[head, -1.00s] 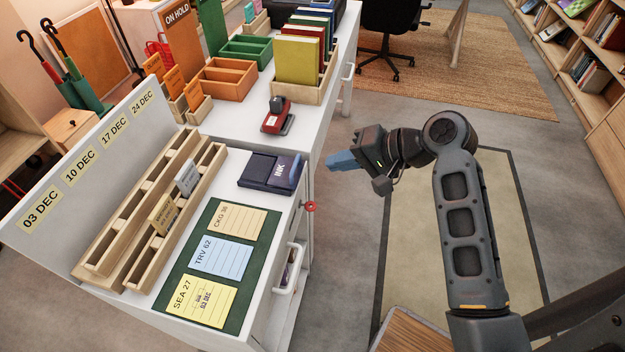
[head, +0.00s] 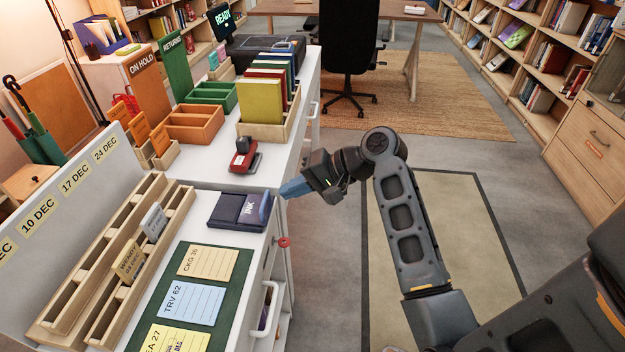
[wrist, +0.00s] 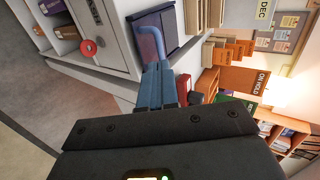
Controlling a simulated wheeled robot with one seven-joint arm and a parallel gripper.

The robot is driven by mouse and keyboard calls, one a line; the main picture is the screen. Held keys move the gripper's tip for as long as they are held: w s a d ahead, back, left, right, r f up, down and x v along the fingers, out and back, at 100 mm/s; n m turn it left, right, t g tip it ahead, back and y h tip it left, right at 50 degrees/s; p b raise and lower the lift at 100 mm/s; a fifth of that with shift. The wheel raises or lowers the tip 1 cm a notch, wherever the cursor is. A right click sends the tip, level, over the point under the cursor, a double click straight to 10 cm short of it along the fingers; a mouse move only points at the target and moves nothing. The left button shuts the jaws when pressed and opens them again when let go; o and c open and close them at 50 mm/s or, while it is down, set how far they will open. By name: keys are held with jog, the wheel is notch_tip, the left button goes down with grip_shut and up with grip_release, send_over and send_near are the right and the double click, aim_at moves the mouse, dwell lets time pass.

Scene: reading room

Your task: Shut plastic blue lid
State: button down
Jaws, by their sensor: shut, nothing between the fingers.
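The dark blue ink pad case (head: 228,209), marked INK, lies on the white counter near its right edge. Its blue plastic lid (head: 264,209) stands raised along the case's right side. In the wrist view the lid (wrist: 151,36) shows as a translucent blue edge just beyond my fingertips. My gripper (head: 281,192) has blue fingers, shut and empty, just right of and slightly behind the lid. It also shows in the wrist view (wrist: 156,68). I cannot tell whether the fingertips touch the lid.
A red stapler-like stamp (head: 243,157) stands behind the case. A wooden rack (head: 110,262) is to the left, and a green mat (head: 228,290) with cards lies in front. A red round knob (head: 284,242) sticks out from the counter's side. The floor to the right is open.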

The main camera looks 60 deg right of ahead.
aim_at(266, 199)
jog(key=shift+x, duration=2.15)
jog(key=w+a, duration=0.1)
jog(key=w, duration=0.1)
jog(key=w+p, duration=0.1)
jog(key=w, duration=0.2)
jog(key=w+a+p, duration=0.1)
jog(key=w, duration=0.1)
jog(key=shift+w+a, duration=0.2)
jog(key=shift+a, duration=0.15)
jog(key=shift+r, duration=0.1)
